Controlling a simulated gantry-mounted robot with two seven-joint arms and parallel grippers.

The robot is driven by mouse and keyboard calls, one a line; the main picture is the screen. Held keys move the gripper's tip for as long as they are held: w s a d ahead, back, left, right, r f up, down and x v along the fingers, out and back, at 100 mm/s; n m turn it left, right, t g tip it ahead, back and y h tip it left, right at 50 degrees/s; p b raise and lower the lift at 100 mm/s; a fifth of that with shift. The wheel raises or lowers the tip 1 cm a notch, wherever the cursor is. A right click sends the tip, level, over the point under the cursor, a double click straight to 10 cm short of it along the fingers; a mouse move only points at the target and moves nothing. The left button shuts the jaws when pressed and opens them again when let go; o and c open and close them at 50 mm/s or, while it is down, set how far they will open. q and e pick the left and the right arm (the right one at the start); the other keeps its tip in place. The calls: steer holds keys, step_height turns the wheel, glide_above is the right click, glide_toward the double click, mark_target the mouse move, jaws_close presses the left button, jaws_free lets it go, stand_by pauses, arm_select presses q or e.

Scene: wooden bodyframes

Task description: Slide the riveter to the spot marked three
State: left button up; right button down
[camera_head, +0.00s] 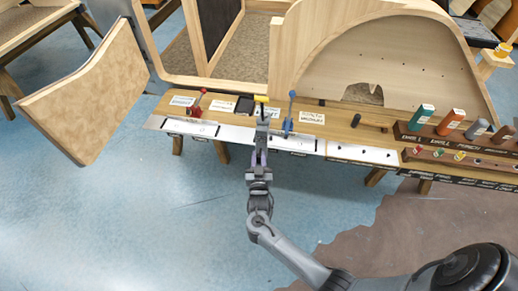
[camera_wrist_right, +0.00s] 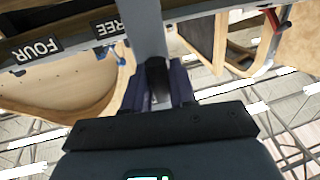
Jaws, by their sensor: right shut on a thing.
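A riveter with a yellow top (camera_head: 261,98) stands at the bench's rail, left of a blue riveter (camera_head: 289,115) and right of a red riveter (camera_head: 198,103). My right gripper (camera_head: 261,118) reaches it from the front and is shut on it. In the right wrist view, a grey post (camera_wrist_right: 147,30) runs between the closed fingers (camera_wrist_right: 157,85). Beside it, the rail's dark label, partly hidden and reading upside down, looks like THREE (camera_wrist_right: 110,28); the FOUR label (camera_wrist_right: 37,49) lies farther left. The head view's front labels are too small to read. My left gripper is not in view.
White plates (camera_head: 363,153) line the bench's front edge, the right one clear of riveters. A wooden panel (camera_head: 90,88) stands at left.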

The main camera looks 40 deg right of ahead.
steer(key=shift+s+d+p, duration=0.55)
steer(key=shift+s+d, duration=0.45)
steer(key=shift+s, duration=0.15)
steer(key=c, duration=1)
jaws_free()
steer(key=shift+a, duration=0.1)
steer(key=p+v, duration=0.1)
steer(key=v, duration=0.9)
steer(key=shift+s+a+p, duration=0.2)
steer(key=shift+s+p, duration=0.05)
steer(key=shift+p, duration=0.1)
